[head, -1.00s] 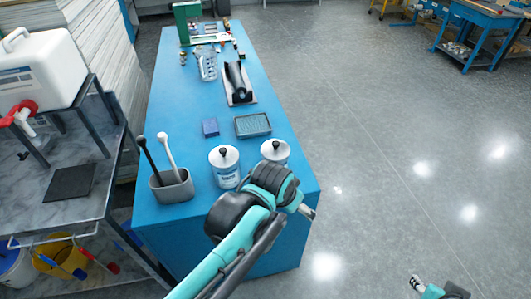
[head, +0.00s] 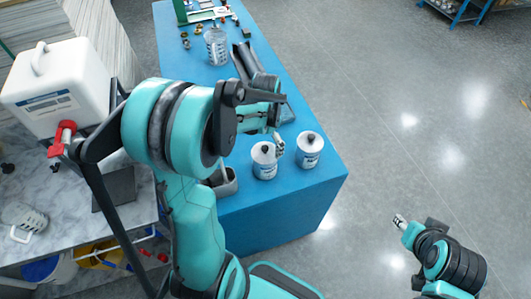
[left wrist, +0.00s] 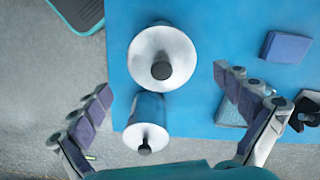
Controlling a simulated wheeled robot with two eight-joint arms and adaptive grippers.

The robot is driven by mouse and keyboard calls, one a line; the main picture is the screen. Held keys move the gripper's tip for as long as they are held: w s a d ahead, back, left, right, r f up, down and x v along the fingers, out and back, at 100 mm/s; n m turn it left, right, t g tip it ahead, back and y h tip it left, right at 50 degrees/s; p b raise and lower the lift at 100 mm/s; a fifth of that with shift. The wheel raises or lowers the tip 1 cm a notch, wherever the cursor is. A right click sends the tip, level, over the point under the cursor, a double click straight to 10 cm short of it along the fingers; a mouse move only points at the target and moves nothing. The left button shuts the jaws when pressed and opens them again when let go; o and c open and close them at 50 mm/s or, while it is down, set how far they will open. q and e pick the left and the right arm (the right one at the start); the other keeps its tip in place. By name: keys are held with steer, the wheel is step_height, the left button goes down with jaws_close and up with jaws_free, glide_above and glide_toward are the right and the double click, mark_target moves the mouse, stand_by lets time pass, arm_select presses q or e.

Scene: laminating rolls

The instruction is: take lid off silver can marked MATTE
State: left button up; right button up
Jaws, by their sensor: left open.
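Two silver-white cans with black-knobbed lids on stand on the blue table: a left can (head: 264,162) and a right can (head: 309,152). Their lettering is too small to read, so I cannot tell which says MATTE. In the left wrist view, the upper can (left wrist: 162,57) and the lower can (left wrist: 147,135) are seen from above. My left gripper (head: 279,143) is open and empty; its fingers spread either side of the cans in the wrist view, apart from them. My right gripper (head: 400,221) is over the floor at right, too small to judge.
A blue-purple block (left wrist: 285,47) and a grey tray (left wrist: 230,112) lie on the blue table (head: 290,207) near the cans. A clear jug (head: 216,46) stands farther back. A white container (head: 58,88) stands on the left bench. The floor at right is open.

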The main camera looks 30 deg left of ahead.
mark_target(265, 148)
arm_select(q)
step_height(265, 148, down, 3)
steer(key=shift+a+f+b, duration=0.1)
steer(key=shift+f+b, duration=0.1)
steer(key=shift+b, duration=0.1)
steer(key=shift+s, duration=0.1)
steer(key=c, duration=1.5)
steer(key=shift+o, duration=0.2)
